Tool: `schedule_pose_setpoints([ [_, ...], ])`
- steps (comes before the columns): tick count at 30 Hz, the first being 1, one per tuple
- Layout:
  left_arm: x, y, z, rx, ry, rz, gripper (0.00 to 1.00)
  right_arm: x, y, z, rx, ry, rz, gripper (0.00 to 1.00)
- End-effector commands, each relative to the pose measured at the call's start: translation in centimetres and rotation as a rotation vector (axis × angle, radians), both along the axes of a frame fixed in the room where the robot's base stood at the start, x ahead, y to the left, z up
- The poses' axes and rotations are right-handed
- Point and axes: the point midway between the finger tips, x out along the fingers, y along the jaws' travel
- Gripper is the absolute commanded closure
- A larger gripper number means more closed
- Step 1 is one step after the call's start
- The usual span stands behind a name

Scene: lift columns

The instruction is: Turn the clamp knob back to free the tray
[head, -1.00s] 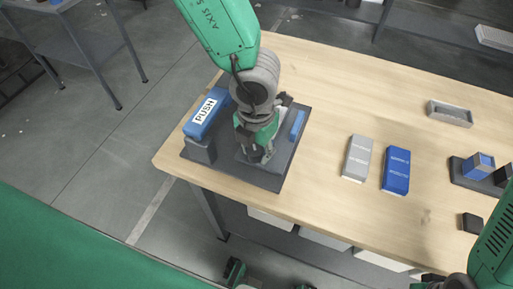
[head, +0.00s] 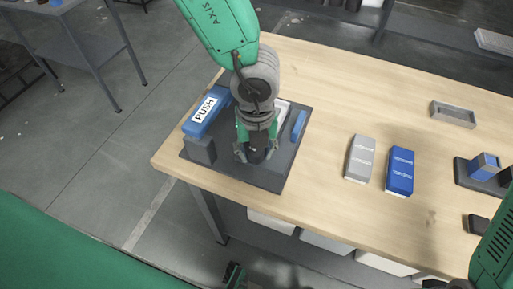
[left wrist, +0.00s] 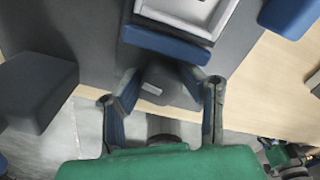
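A dark clamp knob (head: 257,155) stands on the dark fixture base (head: 270,178) near its front edge. The knob also shows in the left wrist view (left wrist: 165,82). A pale tray with a blue front edge (left wrist: 168,43) lies just behind the knob; in the head view only a sliver of the tray (head: 284,109) shows beside my wrist. My left gripper (head: 256,150) points down over the knob. Its two fingers stand apart, one on each side of the knob; whether they touch it I cannot tell.
A blue PUSH block (head: 206,110) and a dark block (head: 201,150) stand left of the gripper. A blue bar (head: 299,125) is on the right. Grey (head: 360,157) and blue (head: 400,170) blocks lie on the wooden table (head: 330,90), with clear wood around them.

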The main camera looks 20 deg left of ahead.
Motion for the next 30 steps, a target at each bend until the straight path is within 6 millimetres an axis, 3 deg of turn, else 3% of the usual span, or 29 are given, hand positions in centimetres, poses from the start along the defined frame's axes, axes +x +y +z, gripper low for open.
schedule_pose_setpoints([
  [17, -0.1, 0.1, 0.4, 0.001, -0.002, -0.001, 0.53, 0.0, 0.0, 0.3, 0.0, 0.0, 0.0, 0.33],
  [30, 0.0, 0.1, 4.3, 0.001, -0.003, 0.0, 0.53, 0.0, 0.0, 3.9, 0.0, 0.0, 0.0, 0.33],
])
